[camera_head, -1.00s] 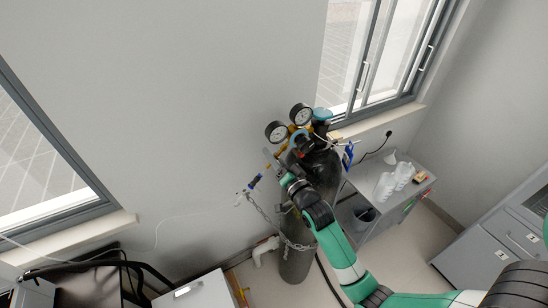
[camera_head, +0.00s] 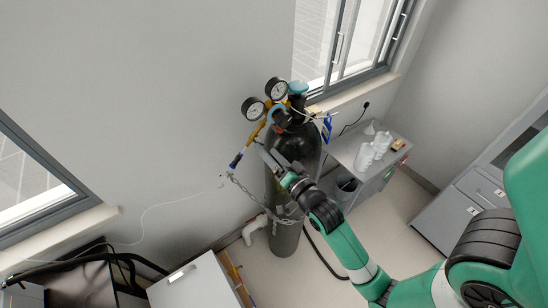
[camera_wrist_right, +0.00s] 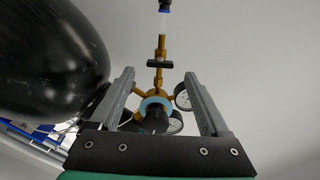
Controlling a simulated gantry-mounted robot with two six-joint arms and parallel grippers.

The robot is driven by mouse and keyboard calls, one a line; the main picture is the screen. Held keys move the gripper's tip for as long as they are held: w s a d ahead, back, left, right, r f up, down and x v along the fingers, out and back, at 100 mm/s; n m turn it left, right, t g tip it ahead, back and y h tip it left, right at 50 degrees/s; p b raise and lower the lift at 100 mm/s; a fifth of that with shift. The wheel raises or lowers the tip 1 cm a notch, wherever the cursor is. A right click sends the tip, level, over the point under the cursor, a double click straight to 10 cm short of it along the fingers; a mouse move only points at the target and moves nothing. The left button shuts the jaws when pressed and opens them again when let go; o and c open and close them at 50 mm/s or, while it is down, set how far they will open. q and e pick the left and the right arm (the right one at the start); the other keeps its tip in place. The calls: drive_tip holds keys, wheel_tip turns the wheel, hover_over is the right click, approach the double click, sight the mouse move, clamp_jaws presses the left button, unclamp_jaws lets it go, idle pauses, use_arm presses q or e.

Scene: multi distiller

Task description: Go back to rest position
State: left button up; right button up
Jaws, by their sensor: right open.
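My right gripper (camera_head: 262,150) is open and empty in front of the black gas cylinder (camera_head: 284,236). It is just below the brass regulator with its two round gauges (camera_head: 253,108). In the right wrist view, the two fingers (camera_wrist_right: 159,76) stand apart. The brass fitting and blue ring (camera_wrist_right: 155,103) show between them, beyond the fingers. The cylinder (camera_wrist_right: 45,60) fills the upper left of that view, close beside the left finger. My left gripper is not in view.
A chain (camera_head: 246,190) runs around the cylinder to the wall. A grey bench with white bottles (camera_head: 365,158) stands to the right. A white cabinet (camera_head: 197,283) is at the lower left. Windows flank the wall. Some floor is clear right of the cylinder.

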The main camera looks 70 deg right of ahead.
drive_tip(key=v, duration=0.2)
drive_tip(key=shift+s+a, duration=0.15)
drive_tip(key=shift+s, duration=0.1)
idle(0.3)
